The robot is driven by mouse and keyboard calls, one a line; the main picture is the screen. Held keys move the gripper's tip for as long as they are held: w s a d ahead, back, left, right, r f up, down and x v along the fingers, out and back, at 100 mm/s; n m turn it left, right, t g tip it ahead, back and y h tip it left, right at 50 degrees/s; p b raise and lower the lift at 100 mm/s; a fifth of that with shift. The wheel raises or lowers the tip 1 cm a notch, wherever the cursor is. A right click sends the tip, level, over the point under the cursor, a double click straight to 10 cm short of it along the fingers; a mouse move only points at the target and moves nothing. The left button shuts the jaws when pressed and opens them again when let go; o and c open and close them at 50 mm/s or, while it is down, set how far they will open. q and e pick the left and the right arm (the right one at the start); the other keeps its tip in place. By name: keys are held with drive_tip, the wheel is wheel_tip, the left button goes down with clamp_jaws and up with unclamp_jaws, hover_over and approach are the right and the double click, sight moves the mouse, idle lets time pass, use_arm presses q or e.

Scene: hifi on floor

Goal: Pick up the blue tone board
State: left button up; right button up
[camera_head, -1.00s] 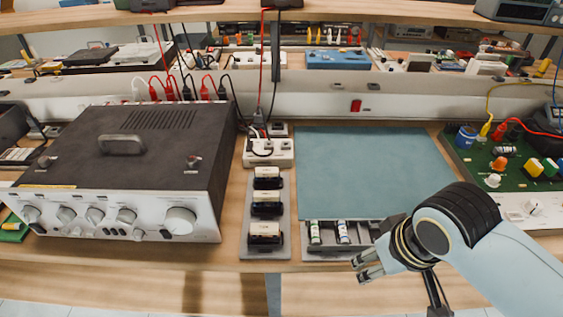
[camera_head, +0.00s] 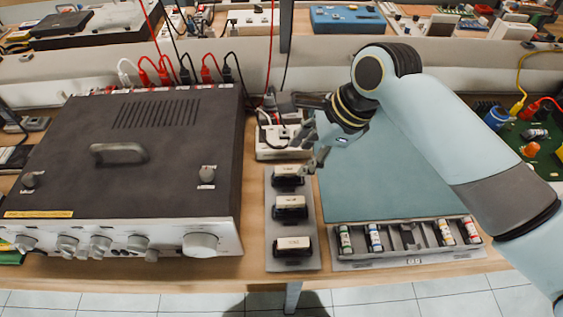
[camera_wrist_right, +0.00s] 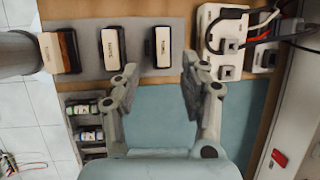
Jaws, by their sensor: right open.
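Three dark blocks with pale label tops stand in a row on a grey tray (camera_head: 309,232): a near one (camera_head: 293,246), a middle one (camera_head: 290,208) and a far one (camera_head: 288,177). Their labels are too small to read, and I cannot tell which is the blue tone board. My right gripper (camera_head: 308,148) is open and empty, over the far end of the row. In the right wrist view its spread fingers (camera_wrist_right: 157,85) point toward the far block (camera_wrist_right: 163,47), apart from it. My left gripper is not in view.
A large amplifier (camera_head: 125,150) stands left of the tray. A white power strip (camera_head: 268,150) with cables lies behind. A teal mat (camera_head: 355,195) and a holder (camera_head: 403,256) with small banded cylinders are to the right. The bench's front edge is close to the tray.

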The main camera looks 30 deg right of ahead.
sight(291, 169)
drive_tip(key=x, duration=0.3)
drive_tip(key=shift+w+a+f, duration=0.1)
drive_tip(key=shift+a+f, duration=0.05)
drive_tip(key=shift+f, duration=0.15)
drive_tip(key=x, duration=0.5)
drive_tip(key=shift+w+d, duration=0.2)
drive_tip(key=shift+d, duration=0.1)
drive_tip(key=shift+f, duration=0.2)
drive_tip(key=shift+c, duration=2.2)
drive_tip(key=c, duration=0.5)
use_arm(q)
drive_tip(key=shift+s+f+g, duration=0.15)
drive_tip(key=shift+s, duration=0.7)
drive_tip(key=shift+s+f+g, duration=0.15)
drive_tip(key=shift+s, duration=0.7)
use_arm(e)
clamp_jaws()
